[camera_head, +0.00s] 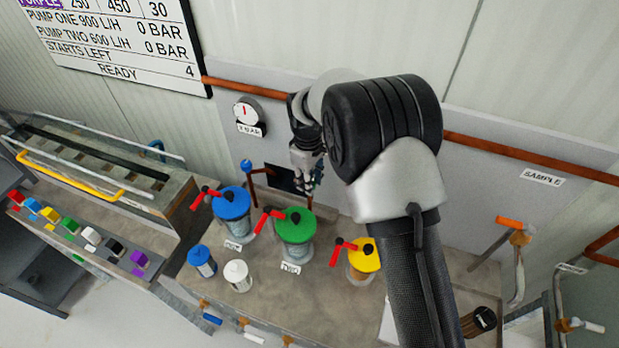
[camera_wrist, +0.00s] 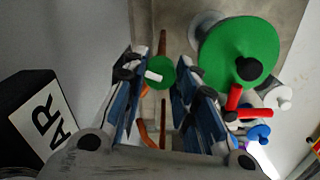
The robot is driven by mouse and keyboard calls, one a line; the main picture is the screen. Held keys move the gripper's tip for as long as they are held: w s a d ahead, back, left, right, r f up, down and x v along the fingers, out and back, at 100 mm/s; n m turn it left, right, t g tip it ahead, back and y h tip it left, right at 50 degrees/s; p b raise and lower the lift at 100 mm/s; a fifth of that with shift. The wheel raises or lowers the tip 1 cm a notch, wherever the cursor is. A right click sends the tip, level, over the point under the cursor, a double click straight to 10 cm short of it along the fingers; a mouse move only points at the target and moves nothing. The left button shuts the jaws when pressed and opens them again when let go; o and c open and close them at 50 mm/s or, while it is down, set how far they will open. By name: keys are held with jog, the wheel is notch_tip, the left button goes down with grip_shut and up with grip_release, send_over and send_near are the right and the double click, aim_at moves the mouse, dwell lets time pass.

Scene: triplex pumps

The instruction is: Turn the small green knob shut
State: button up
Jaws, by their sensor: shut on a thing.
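The small green knob (camera_wrist: 161,72) is a round disc with a white mark, on top of a copper-coloured pipe, in the wrist view. My gripper (camera_wrist: 157,75) is shut on it, with one blue-and-black finger on each side of the disc. In the head view my gripper (camera_head: 306,178) points down at the back of the bench, behind the large green-lidded container (camera_head: 296,226). There the fingers and arm mostly hide the small knob. I cannot tell how far the knob is turned.
A small blue knob (camera_head: 246,165) stands on a pipe to the left. Blue-lidded (camera_head: 231,203) and yellow-lidded (camera_head: 363,255) containers with red handles flank the green one. A gauge (camera_head: 248,111) hangs on the wall, and a copper pipe (camera_head: 500,149) runs along it.

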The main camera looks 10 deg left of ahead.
jog(key=shift+n+p, duration=0.3)
jog(key=shift+n, duration=2)
jog(key=o, duration=1.1)
jog(key=r, duration=1.2)
jog(key=shift+s, duration=0.3)
